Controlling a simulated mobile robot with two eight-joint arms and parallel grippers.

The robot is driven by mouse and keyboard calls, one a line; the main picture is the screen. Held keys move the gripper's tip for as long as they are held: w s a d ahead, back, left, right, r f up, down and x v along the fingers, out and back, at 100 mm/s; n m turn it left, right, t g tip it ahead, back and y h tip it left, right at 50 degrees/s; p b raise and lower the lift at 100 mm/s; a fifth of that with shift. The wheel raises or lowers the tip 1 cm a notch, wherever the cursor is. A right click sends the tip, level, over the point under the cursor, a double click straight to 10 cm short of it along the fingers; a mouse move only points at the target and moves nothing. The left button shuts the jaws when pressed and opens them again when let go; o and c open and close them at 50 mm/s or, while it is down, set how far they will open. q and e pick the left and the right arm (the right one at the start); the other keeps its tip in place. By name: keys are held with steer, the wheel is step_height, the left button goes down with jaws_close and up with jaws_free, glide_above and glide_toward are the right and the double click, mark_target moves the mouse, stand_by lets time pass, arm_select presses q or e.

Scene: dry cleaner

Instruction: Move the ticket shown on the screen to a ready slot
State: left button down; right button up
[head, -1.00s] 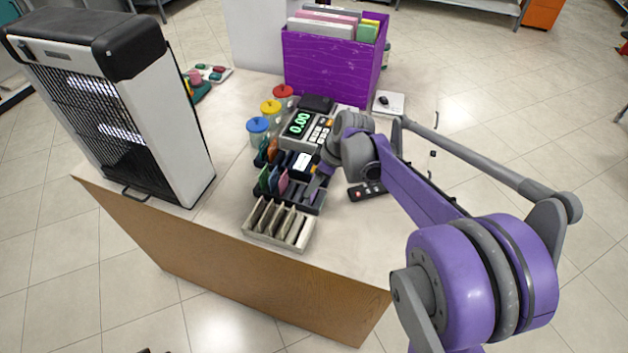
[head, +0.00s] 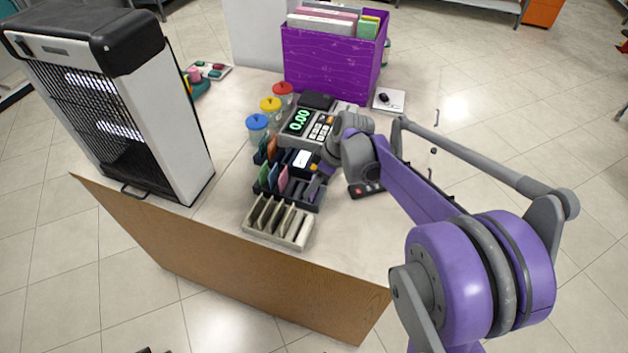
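A dark rack (head: 312,205) on the counter holds several coloured tickets, among them a green ticket (head: 263,176), a blue ticket (head: 272,179) and a pinkish-red ticket (head: 283,179). More tickets, including an orange ticket (head: 271,147), stand in the row behind. A small lit screen (head: 303,159) sits behind the rack; its content is too small to read. A beige slotted rack (head: 272,236) in front has empty slots. My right gripper (head: 314,187) is low at the right end of the dark rack. Its fingers are too small to judge opening or contents. My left gripper is out of view.
A register (head: 312,128) reading 0.00 and red, yellow and blue-lidded jars (head: 257,127) stand behind the racks. A purple file box (head: 330,65) is at the back. A large black-and-white heater-like unit (head: 180,130) stands at left. The counter's front right is clear.

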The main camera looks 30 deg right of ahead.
steer(key=shift+f, duration=0.1)
steer(key=shift+f+b, duration=0.45)
steer(key=shift+f, duration=0.25)
steer(key=o, duration=1.4)
steer(key=shift+c, duration=0.2)
steer(key=shift+r, duration=0.1)
steer(key=shift+r+p, duration=2.55)
steer(key=shift+r, duration=0.95)
